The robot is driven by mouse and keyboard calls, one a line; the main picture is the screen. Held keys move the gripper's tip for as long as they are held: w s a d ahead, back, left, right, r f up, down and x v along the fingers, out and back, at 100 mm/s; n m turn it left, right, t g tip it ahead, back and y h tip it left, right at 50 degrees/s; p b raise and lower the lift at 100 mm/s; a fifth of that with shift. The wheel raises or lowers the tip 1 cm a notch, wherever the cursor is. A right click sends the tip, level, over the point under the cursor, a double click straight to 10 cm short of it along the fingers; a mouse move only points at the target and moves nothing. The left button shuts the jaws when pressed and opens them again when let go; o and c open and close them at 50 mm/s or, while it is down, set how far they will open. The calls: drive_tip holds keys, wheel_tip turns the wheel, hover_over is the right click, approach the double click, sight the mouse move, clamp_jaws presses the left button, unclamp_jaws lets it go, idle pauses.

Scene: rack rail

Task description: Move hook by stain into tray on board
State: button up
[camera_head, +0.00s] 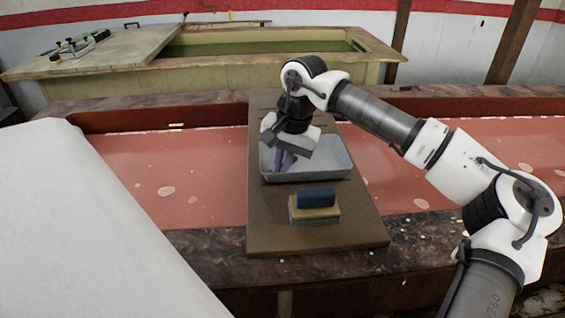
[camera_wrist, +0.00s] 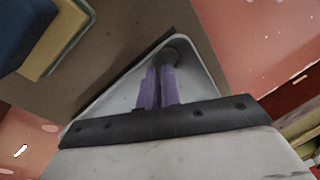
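A grey-white rectangular tray (camera_head: 330,165) lies on the brown board (camera_head: 265,225). My gripper (camera_head: 284,160) points down into the tray's left part, its purple fingers inside the rim. In the wrist view, the two fingers (camera_wrist: 160,82) are close together with a narrow gap, over the tray's pale floor (camera_wrist: 120,93). A small dark grey shape (camera_wrist: 175,54) shows at the fingertips, near a tray corner; it may be the hook. Whether the fingers grip it or it lies in the tray cannot be told. No hook is clear in the head view.
A blue block (camera_head: 316,197) sits on a tan block (camera_head: 315,213) on the board, nearer than the tray. Pale stains (camera_head: 166,190) mark the red surface around the board. A white slab (camera_head: 80,220) fills the left front. A basin (camera_head: 200,65) stands behind.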

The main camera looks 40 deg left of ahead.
drive_tip(key=o, duration=0.4)
drive_tip(key=shift+r, duration=0.1)
drive_tip(key=r, duration=0.4)
drive_tip(key=d+r, duration=0.1)
drive_tip(key=r, duration=0.3)
drive_tip(key=w+d+r, duration=0.1)
drive_tip(key=r, duration=0.3)
drive_tip(key=shift+b, duration=0.3)
